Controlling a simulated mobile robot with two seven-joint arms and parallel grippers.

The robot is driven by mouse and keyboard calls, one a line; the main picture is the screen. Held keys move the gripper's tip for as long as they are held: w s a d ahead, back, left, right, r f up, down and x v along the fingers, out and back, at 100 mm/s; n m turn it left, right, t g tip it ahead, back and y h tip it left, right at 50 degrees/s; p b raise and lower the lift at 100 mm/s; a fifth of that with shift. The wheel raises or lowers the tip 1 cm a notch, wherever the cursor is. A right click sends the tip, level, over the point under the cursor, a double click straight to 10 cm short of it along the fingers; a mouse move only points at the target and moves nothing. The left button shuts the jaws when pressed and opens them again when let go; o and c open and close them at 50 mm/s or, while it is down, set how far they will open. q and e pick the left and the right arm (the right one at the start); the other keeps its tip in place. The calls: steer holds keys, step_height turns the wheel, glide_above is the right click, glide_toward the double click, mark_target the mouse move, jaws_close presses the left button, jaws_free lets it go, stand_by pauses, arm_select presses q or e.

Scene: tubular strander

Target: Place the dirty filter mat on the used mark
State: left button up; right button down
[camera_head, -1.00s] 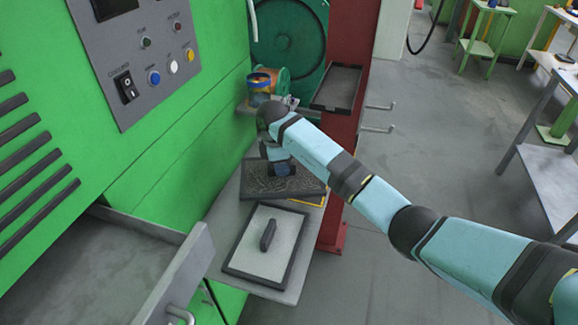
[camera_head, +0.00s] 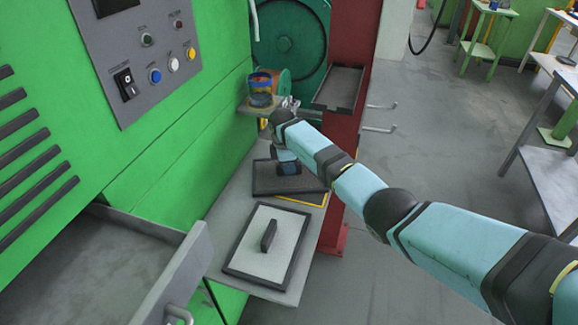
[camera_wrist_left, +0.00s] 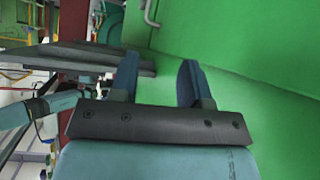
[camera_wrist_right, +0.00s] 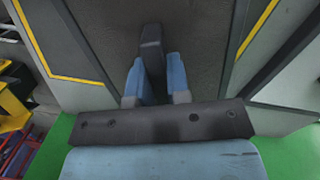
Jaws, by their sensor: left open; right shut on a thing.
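The dirty filter mat (camera_head: 262,183) is a dark, framed panel over the far part of the grey shelf. My right gripper (camera_head: 289,168) is above it, shut on its dark handle (camera_wrist_right: 151,48), which shows between the blue fingers in the right wrist view. The used mark shows as a yellow line (camera_head: 302,202) along the mat's near edge. Yellow lines (camera_wrist_right: 256,30) also show on both sides of the mat in the right wrist view. I cannot tell whether the mat touches the shelf. My left gripper (camera_wrist_left: 158,78) is open and empty beside green panelling, outside the head view.
A pale filter mat (camera_head: 286,236) with black frame and handle lies on the near part of the grey shelf (camera_head: 228,222). A red column (camera_head: 350,110) and an empty dark tray (camera_head: 341,88) stand behind. An open grey drawer (camera_head: 110,270) is at the lower left.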

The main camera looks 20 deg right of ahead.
steer(key=c, duration=1.1)
jaws_free()
steer(key=shift+r, duration=0.25)
steer(key=r, duration=0.4)
steer(key=a+r, duration=0.1)
steer(key=r, duration=0.2)
steer(key=shift+r, duration=0.1)
